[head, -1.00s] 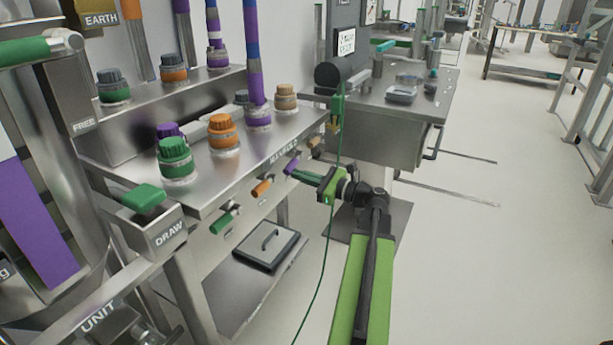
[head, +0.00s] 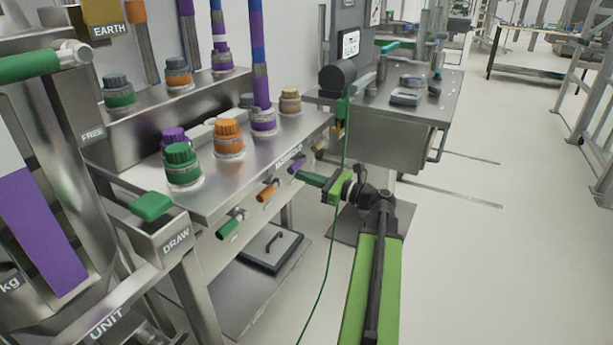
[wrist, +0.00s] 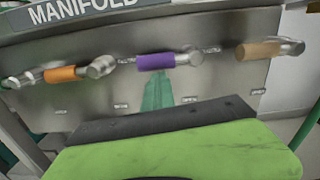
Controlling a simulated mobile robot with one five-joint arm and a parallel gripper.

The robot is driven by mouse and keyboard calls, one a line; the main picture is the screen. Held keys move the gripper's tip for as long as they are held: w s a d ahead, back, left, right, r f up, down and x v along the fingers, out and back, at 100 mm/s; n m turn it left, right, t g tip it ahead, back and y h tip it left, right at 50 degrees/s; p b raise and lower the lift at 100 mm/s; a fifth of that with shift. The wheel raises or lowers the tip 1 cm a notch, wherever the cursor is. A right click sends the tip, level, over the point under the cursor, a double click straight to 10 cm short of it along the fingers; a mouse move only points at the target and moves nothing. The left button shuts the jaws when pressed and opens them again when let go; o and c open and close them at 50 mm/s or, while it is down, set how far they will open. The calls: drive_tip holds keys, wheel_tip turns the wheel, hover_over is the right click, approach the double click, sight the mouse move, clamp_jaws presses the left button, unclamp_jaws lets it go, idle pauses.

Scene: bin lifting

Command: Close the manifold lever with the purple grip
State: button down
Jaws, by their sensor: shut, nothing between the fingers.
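The lever with the purple grip (head: 297,166) is on the front face of the steel manifold bench (head: 236,190). In the wrist view the fingertips (wrist: 158,84) show just below the purple grip. I cannot tell whether they touch it.
Neighbouring levers have an orange grip (wrist: 66,74), a tan grip (wrist: 262,50) and a green grip (head: 228,229). Capped ports stand on top of the bench. The floor to the right is open.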

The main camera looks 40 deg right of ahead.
drive_tip(key=shift+w+a, duration=0.1)
drive_tip(key=s+d+f+b, duration=0.1)
drive_tip(key=s+f+b, duration=0.1)
drive_tip(key=s, duration=0.3)
drive_tip(key=s+d+f+b, duration=0.2)
drive_tip(key=s, duration=0.3)
drive_tip(key=shift+s+d+f, duration=0.2)
drive_tip(key=shift+d, duration=0.05)
